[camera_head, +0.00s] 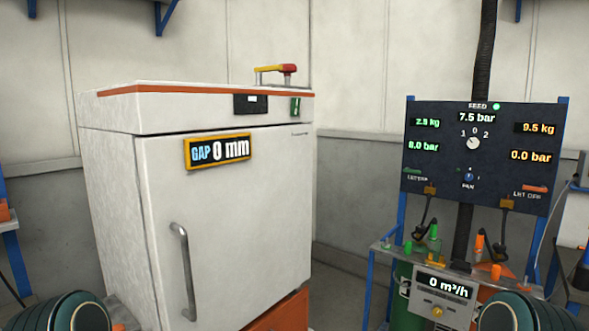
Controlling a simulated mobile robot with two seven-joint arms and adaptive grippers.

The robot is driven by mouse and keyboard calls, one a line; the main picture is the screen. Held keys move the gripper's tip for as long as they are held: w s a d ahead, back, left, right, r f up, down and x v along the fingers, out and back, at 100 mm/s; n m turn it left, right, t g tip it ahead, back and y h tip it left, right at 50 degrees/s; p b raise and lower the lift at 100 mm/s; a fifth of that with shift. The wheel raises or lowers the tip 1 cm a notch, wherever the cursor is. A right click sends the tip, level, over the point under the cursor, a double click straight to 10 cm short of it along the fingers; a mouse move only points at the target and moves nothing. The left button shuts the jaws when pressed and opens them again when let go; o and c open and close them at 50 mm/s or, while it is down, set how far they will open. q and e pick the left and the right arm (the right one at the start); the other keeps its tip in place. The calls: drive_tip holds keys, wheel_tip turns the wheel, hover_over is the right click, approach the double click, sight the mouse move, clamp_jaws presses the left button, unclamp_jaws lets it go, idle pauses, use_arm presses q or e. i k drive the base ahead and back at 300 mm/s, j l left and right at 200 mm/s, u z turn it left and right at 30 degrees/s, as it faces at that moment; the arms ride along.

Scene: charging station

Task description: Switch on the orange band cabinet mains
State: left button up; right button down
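The white cabinet with the orange band (180,89) stands at left, its door shut. A small green rocker-like part (296,107) sits at the right end of its upper front panel; I cannot tell which way it is set. Left of it is a dark panel (251,104) with a small pale display. A yellow-framed sign (218,151) on the door reads "GAP 0 mm". A red and yellow handle (283,69) shows above the cabinet top. Neither gripper shows. Dark rounded parts of my arms show at the bottom left and bottom right corners.
A vertical door handle (183,270) sticks out from the cabinet front. At right, a dark gauge board (480,152) stands behind a bench (384,247) with green and orange fittings and a box (442,296) reading "0 m³/h". Floor shows between the cabinet and the bench.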

sight(296, 104)
drive_tip(key=i+l+u, duration=0.15)
drive_tip(key=u, duration=0.75)
drive_tip(key=i+l+u, duration=0.35)
drive_tip(key=l, duration=0.2)
drive_tip(key=l+u, duration=0.2)
drive_tip(key=i+l, duration=0.15)
drive_tip(key=l, duration=0.3)
drive_tip(key=i+l, duration=0.1)
drive_tip(key=l, duration=0.3)
drive_tip(key=i+l+u, duration=0.1)
drive_tip(key=l, duration=0.35)
drive_tip(key=i, duration=0.05)
